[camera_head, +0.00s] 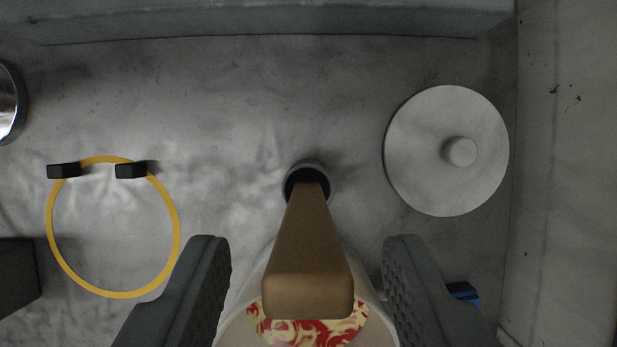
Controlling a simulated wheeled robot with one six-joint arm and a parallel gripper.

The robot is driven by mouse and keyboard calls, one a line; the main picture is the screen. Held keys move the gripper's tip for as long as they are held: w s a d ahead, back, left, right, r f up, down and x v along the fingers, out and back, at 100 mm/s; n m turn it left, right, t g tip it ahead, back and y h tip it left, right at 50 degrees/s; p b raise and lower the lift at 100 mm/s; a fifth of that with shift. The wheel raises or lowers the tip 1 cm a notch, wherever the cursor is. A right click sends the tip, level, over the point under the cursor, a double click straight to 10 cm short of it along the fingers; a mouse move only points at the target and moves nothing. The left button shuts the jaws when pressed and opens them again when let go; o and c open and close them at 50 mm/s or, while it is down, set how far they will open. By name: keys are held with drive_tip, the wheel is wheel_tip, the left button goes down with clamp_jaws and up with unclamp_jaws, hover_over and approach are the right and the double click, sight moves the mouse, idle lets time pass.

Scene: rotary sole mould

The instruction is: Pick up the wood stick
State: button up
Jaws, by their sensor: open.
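The wood stick (308,260) is a brown square-ended bar seen nearly end-on. Its near end is large in the picture and its far end narrows to a dark round holder (307,172) on the grey surface, where it appears to stand. My gripper (308,250) is open, with one dark ridged finger to the left of the stick and one to the right. Gaps show between the stick and both fingers.
A white container (375,325) with red and cream swirled contents lies below the stick. A round grey lid (430,180) with a knob is at right. A yellow ring (178,235) with two black blocks is at left. A raised ledge (260,22) runs along the top.

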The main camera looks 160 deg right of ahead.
sight(308, 249)
drive_tip(key=shift+x, duration=1.6)
clamp_jaws()
drive_tip(key=shift+r, duration=0.1)
